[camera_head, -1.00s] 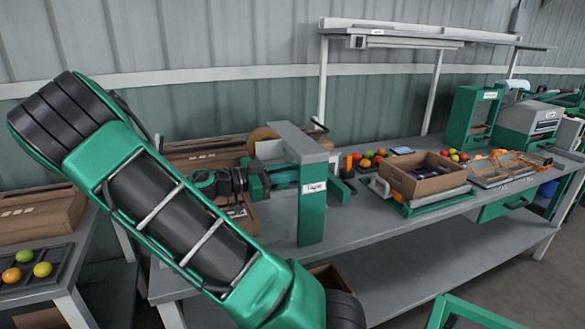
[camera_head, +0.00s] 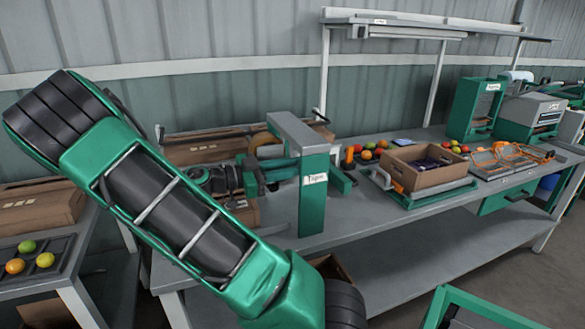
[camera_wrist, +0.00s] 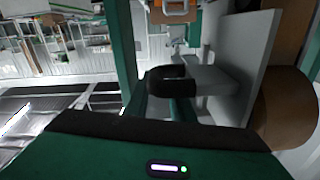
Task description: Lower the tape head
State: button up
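The taping machine stands on the grey bench, with a green post labelled "Taper" (camera_head: 313,200) and a grey head arm (camera_head: 298,133) on top. A tan tape roll (camera_head: 262,140) sits behind the head's left end. My gripper (camera_head: 280,168) is level with the machine, left of and partly behind the post. In the wrist view a black loop-shaped part (camera_wrist: 170,80) lies ahead of my gripper's housing, beside a grey plate (camera_wrist: 245,65) and a large brown round shape (camera_wrist: 285,108), likely the tape roll.
An open cardboard box (camera_head: 425,172) stands on a green-framed stand right of the taper. Further right are an orange-handled tool (camera_head: 505,157) and a green frame (camera_head: 475,105). Cartons (camera_head: 205,150) stand behind my arm. The bench front is clear.

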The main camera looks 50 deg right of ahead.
jog(key=v, duration=0.9)
jog(key=shift+w+a+f, duration=0.1)
dwell(0.3)
